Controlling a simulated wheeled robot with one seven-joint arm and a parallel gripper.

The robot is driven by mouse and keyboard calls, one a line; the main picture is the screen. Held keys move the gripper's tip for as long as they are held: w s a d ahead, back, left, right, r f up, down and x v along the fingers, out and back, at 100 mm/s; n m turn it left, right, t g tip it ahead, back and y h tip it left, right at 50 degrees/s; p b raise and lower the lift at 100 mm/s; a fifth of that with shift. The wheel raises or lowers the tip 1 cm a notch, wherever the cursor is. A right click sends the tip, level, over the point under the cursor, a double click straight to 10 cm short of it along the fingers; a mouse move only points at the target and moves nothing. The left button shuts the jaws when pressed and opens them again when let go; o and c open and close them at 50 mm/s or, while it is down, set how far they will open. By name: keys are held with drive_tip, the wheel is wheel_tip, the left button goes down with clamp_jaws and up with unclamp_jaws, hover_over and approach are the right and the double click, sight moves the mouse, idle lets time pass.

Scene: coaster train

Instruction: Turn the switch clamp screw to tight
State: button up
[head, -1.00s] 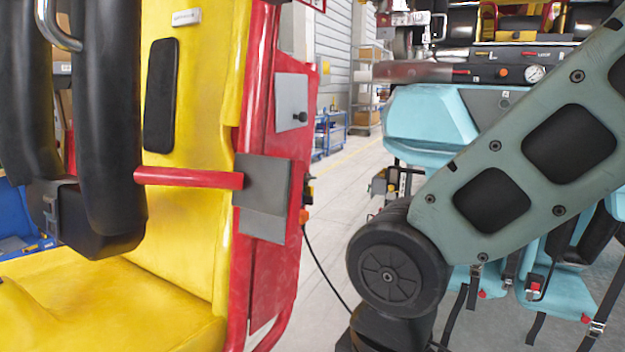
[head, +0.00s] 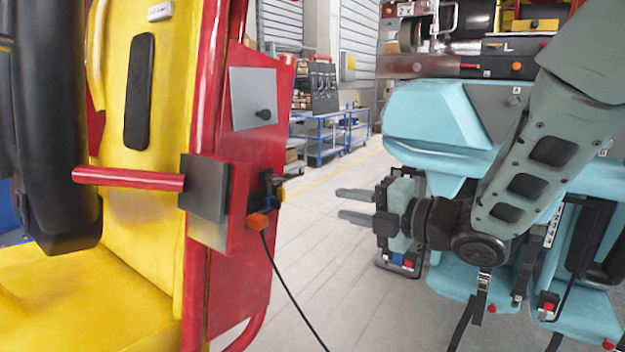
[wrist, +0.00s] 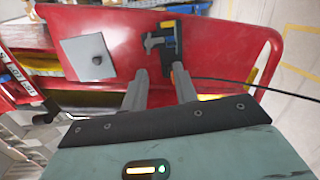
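A small switch assembly (head: 266,188) with a dark bracket and yellow and blue parts sits on the side of the red panel. An orange part (head: 262,221) with a black cable is just below it. In the wrist view the assembly (wrist: 170,34) is beyond my fingertips, with a grey T-shaped piece (wrist: 154,41) at its left; I cannot tell for sure that this is the clamp screw. My gripper (head: 339,205) is open and empty, fingers pointing left at the panel, apart from the switch. In the wrist view the gripper (wrist: 161,78) shows both fingers spread.
A grey plate with a black knob (head: 263,114) is on the red panel above. A red bar (head: 128,178) juts left from a dark plate. The black cable (head: 290,290) hangs to the floor. Open floor lies between.

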drive_tip(key=d+r+n+y, duration=0.1)
drive_tip(key=n, duration=0.1)
drive_tip(key=p, duration=0.5)
approach(280, 180)
drive_tip(key=shift+g+y, duration=0.3)
drive_tip(key=shift+g, duration=0.1)
drive_tip(key=x, duration=0.9)
drive_tip(key=shift+w, duration=0.4)
drive_tip(key=shift+b, duration=0.3)
clamp_jaws()
